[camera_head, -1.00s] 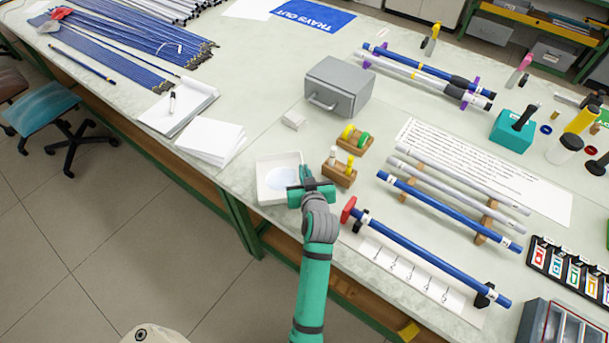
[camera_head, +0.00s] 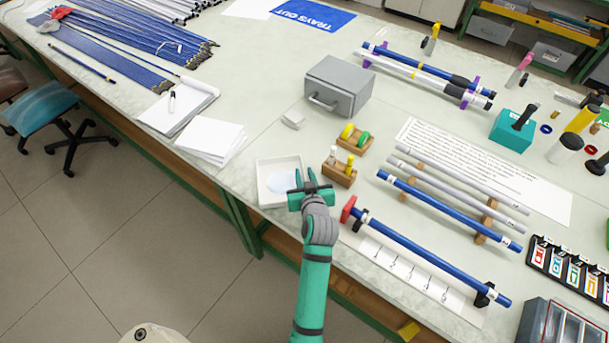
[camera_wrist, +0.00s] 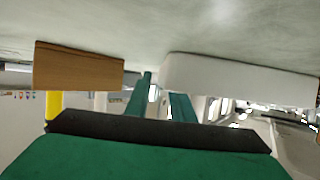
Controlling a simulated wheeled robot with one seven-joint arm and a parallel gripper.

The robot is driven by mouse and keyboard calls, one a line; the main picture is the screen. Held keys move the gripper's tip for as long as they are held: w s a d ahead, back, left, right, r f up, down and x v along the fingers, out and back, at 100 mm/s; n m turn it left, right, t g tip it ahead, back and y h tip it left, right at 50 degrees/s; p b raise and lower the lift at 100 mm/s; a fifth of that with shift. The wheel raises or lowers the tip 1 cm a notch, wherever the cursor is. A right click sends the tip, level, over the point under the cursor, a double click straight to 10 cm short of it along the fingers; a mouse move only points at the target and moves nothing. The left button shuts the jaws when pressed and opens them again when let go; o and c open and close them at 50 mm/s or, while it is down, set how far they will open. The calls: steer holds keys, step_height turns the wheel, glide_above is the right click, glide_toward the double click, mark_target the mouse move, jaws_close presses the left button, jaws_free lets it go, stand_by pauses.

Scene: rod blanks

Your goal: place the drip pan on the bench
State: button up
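The drip pan (camera_head: 265,192) is a shallow white square tray near the front edge of the bench (camera_head: 265,100). It appears to rest flat on the bench top, with a pale bluish patch inside. In the wrist view, which is upside down, its white wall (camera_wrist: 240,80) meets the grey bench surface. My gripper (camera_head: 305,177) is at the pan's right side. Its two green fingers are apart, one over the pan's right rim and one just outside it.
A wooden block with bottles (camera_head: 338,177) stands close right of my gripper; it also shows in the wrist view (camera_wrist: 78,68). A red-ended blue rod (camera_head: 430,257) lies further right. A grey box (camera_head: 338,88) stands behind. Bench left of the pan is partly clear.

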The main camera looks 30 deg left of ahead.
steer(key=v, duration=1.2)
